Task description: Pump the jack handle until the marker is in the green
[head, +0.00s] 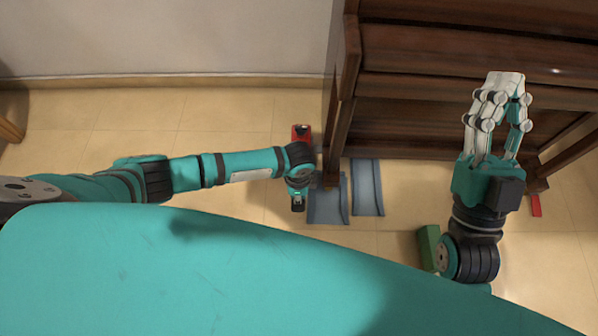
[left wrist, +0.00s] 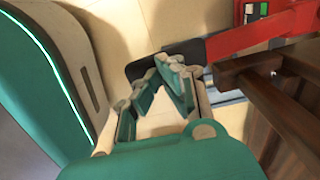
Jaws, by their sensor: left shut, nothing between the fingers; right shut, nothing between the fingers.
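The red jack (head: 301,131) stands on the floor by the piano's left leg, partly hidden by my left wrist. In the left wrist view its red arm (left wrist: 262,36) runs to a black handle end (left wrist: 140,68). A small panel with green, white and red patches (left wrist: 256,10) shows at the top edge; I cannot make out the marker's position. My left gripper (left wrist: 165,65) is shut and empty, its fingertips overlapping the black handle end in view; I cannot tell if they touch. My right gripper (head: 503,82) is shut and empty in front of the piano.
The brown wooden piano (head: 440,90) fills the upper right. Blue-grey flat pieces (head: 367,187) lie on the floor below it. A green block (head: 429,246) is beside my right wrist, and a red piece (head: 536,205) lies by the right leg. Tiled floor is clear on the left.

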